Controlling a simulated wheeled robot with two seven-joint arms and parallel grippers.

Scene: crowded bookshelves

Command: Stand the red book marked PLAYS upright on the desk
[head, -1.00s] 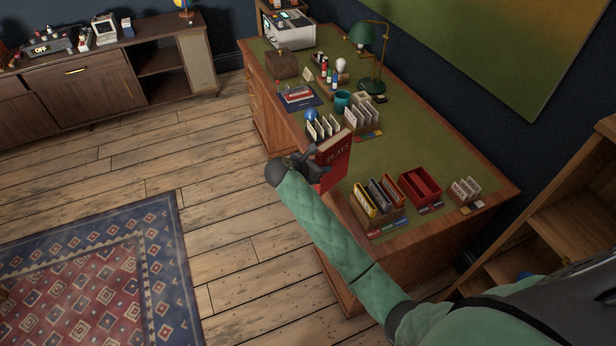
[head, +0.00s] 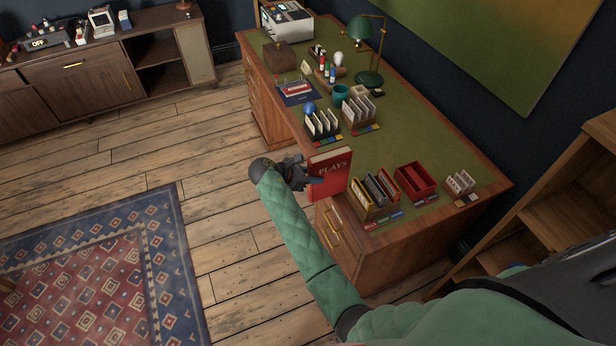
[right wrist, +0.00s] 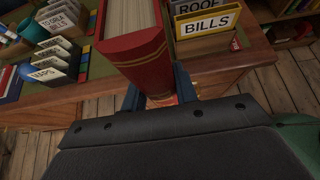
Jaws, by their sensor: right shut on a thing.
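The red book marked PLAYS (head: 331,169) is upright in my right gripper (head: 309,180), its cover facing the head camera. In the head view it overlaps the near edge of the desk (head: 420,130); I cannot tell whether its bottom edge touches anything. In the right wrist view the book's red spine (right wrist: 146,62) stands between the two blue-grey fingers (right wrist: 160,85), which are shut on it. Its cream page block shows at the top. My left gripper is not in view.
A file rack with a yellow BILLS file (right wrist: 208,22) stands close right of the book. A red box (head: 415,180) is beyond it. Card holders (head: 322,123) stand to the left. Green desktop between them and the rack is clear. A lamp (head: 368,50) stands farther back.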

